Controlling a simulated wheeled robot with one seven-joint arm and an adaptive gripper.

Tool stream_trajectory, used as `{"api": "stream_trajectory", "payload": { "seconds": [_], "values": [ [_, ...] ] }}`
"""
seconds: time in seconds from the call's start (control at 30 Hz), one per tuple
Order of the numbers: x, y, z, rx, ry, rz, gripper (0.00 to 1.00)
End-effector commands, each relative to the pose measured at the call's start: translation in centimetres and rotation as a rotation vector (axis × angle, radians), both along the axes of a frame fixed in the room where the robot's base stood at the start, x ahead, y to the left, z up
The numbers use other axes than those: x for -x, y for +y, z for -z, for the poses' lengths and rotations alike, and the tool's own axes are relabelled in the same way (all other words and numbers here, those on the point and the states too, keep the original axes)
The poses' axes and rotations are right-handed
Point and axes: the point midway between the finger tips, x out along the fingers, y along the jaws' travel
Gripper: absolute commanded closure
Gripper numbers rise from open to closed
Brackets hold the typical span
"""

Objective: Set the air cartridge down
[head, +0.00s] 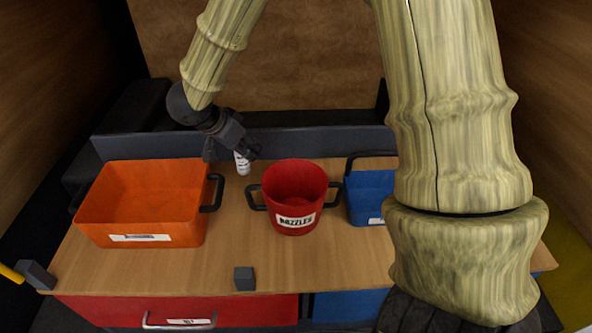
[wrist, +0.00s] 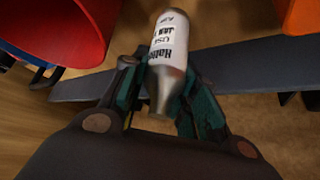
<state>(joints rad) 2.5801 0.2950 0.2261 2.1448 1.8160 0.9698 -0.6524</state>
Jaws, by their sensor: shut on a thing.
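The air cartridge is a small silver-grey cylinder with a white printed label. In the head view the cartridge (head: 242,162) is near the back of the wooden table, between the orange bin and the red bucket. In the wrist view the cartridge (wrist: 169,62) stands out between the fingers. My gripper (head: 233,150) is shut on it; the two dark green fingers also show in the wrist view (wrist: 156,100). I cannot tell whether its lower end touches the table.
An orange bin (head: 150,170) with black handles is at left. A red bucket (head: 294,185) labelled "NOZZLES" is in the middle, and a blue bin (head: 369,200) is to its right, partly behind my arm. A small grey block (head: 244,278) is at the front. Wood between them is clear.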

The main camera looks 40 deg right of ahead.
Motion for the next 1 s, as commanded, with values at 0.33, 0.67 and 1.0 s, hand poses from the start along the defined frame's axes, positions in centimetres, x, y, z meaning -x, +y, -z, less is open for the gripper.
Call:
{"api": "stream_trajectory", "payload": {
  "seconds": [0.33,0.67,1.0],
  "values": [
    [0.1,-0.1,3.7,0.003,0.003,0.0,1.0],
    [0.1,0.0,6.3,0.001,0.0,-0.001,1.0],
    [0.2,0.0,9.3,0.003,0.003,0.0,1.0]
  ]
}}
